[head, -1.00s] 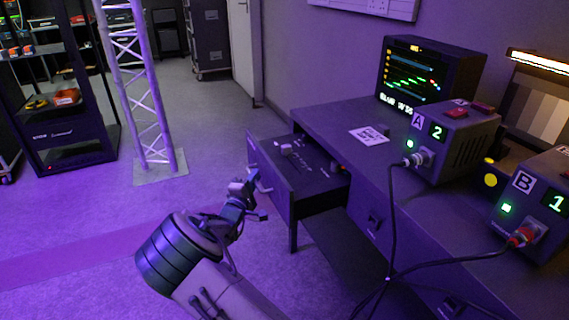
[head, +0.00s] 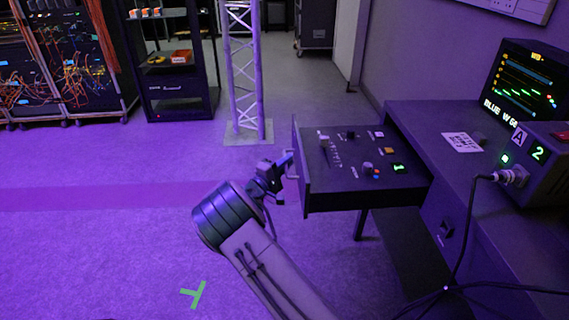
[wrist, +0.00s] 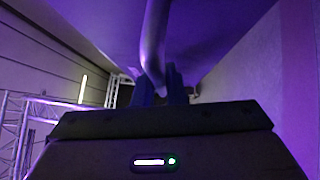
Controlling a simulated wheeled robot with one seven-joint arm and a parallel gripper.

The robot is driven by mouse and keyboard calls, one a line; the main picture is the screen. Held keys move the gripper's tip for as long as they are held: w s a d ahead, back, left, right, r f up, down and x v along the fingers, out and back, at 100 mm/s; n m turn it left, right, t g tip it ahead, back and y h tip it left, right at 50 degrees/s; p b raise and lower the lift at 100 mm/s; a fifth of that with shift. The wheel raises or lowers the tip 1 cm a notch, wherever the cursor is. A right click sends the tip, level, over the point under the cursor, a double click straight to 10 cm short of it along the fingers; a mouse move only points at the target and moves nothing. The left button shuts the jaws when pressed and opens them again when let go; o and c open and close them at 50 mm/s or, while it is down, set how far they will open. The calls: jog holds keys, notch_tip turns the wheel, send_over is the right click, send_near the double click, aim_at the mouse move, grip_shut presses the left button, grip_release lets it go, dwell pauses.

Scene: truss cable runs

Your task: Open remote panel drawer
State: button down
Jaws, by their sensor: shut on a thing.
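The dark remote panel drawer (head: 340,201) stands well out from the desk in the head view. Its top carries a control panel (head: 347,158) with sliders, knobs, buttons and a small green-lit display. My gripper (head: 285,168) is at the drawer's left-facing front, shut on the drawer handle (head: 292,178). In the wrist view the curved handle bar (wrist: 153,45) runs down between the two fingers of my gripper (wrist: 159,88). The exact finger contact is dark and partly hidden.
The desk (head: 420,118) holds a monitor (head: 525,85), a white label card and box A (head: 545,160) with a cable hanging in front. A truss tower (head: 245,80) stands behind the drawer. Floor to the left is clear, with a green tape mark (head: 194,294).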

jog(key=shift+a, duration=0.1)
jog(key=c, duration=1.5)
grip_release()
jog(key=shift+s+a, duration=0.1)
jog(key=shift+a, duration=0.05)
jog(key=p+v, duration=0.1)
jog(key=v, duration=1.2)
jog(key=shift+s+a+f+p, duration=0.1)
jog(key=shift+s+a+p, duration=0.05)
jog(key=shift+s+p, duration=0.2)
jog(key=shift+w, duration=0.1)
